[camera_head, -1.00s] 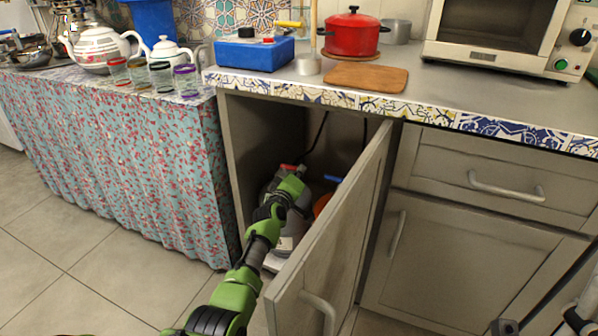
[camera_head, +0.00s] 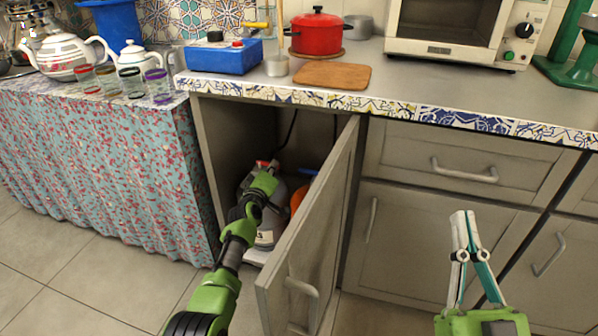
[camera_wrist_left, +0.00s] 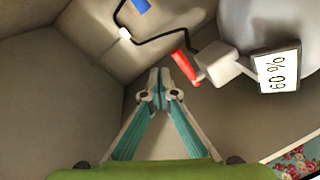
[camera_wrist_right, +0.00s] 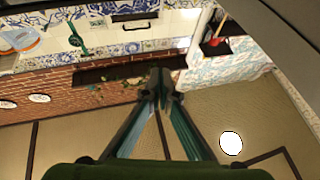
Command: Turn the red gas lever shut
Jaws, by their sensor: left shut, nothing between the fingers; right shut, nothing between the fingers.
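The red lever (camera_wrist_left: 183,67) shows in the left wrist view, beside a pale valve block (camera_wrist_left: 217,65) on the grey gas cylinder. In the head view the grey cylinder (camera_head: 270,230) stands inside the open cabinet, partly hidden by my left arm, with a bit of red (camera_head: 264,163) at its top. My left gripper (camera_wrist_left: 158,76) is shut and empty, its tips a little left of the lever's lower end and apart from it in the picture. My right gripper (camera_head: 463,216) is shut and empty, outside the cabinet in front of the drawers; its fingers also show in the right wrist view (camera_wrist_right: 160,78).
The open cabinet door (camera_head: 315,230) stands right of my left arm. A black hose (camera_wrist_left: 150,40) and a display reading 60 % (camera_wrist_left: 278,70) are near the valve. An orange object (camera_head: 299,198) sits right of the cylinder. The counter (camera_head: 440,90) is above.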

